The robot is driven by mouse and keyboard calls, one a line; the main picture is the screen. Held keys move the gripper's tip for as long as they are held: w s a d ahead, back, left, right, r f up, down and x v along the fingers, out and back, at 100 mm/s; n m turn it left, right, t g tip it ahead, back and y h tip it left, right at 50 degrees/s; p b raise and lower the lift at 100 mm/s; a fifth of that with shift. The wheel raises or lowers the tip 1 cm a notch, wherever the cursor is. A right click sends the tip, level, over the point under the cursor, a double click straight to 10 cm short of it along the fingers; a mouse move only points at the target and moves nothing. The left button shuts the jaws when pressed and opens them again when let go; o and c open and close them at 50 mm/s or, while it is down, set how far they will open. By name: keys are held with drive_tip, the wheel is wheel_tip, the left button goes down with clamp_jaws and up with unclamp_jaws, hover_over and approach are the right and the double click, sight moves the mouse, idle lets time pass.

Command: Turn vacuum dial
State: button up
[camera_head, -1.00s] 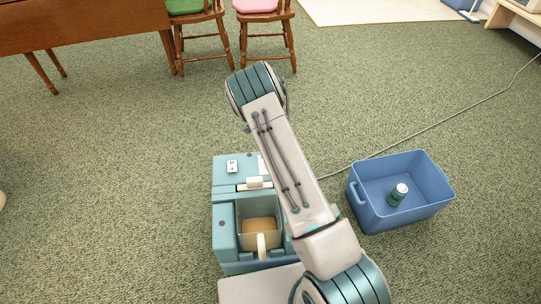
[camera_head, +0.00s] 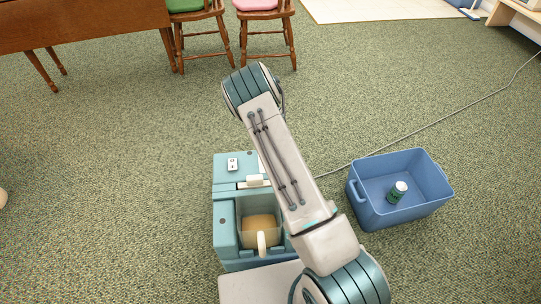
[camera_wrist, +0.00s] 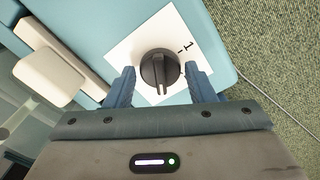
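The black round dial (camera_wrist: 158,68) sits on a white square plate (camera_wrist: 128,47) on the teal vacuum machine (camera_wrist: 100,15) in the wrist view. A "1" and a short mark are printed to the right of the dial. My gripper (camera_wrist: 160,72) is open, with one blue finger on each side of the dial and a small gap on both sides. In the head view the machine (camera_head: 225,205) stands on the carpet, partly behind my arm. The dial and my gripper are hidden there by the arm.
A clear container (camera_head: 260,232) of tan liquid with a cream handle sits in the machine. A blue bin (camera_head: 385,215) holding a green can (camera_head: 398,190) stands to the right. A grey cord (camera_head: 430,125) crosses the carpet. A wooden table (camera_head: 80,35) and two chairs are at the back.

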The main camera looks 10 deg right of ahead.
drive_tip(key=shift+o, duration=0.8)
wheel_tip(320, 180, up, 14)
drive_tip(key=p, duration=0.3)
drive_tip(key=shift+p, duration=0.3)
drive_tip(key=s+r+n+y+p, duration=0.1)
drive_tip(key=s+r+n+p, duration=0.3)
drive_tip(key=r, duration=0.7)
drive_tip(key=s+a+r+n+t+p, duration=0.1)
drive_tip(key=s+r+n+p, duration=0.35)
drive_tip(key=r, duration=0.55)
drive_tip(key=s+r+n+y+p, duration=0.1)
drive_tip(key=s+r+n+p, duration=0.3)
drive_tip(key=r, duration=0.7)
drive_tip(key=s+d+r+n+t+h+p, duration=0.1)
drive_tip(key=s+r+n+h+p, duration=0.1)
drive_tip(key=s+r+n+p, duration=0.7)
drive_tip(key=s+r+n, duration=0.3)
drive_tip(key=s+r, duration=0.5)
drive_tip(key=s, duration=0.3)
drive_tip(key=shift+r+t, duration=0.35)
drive_tip(key=shift+t, duration=0.05)
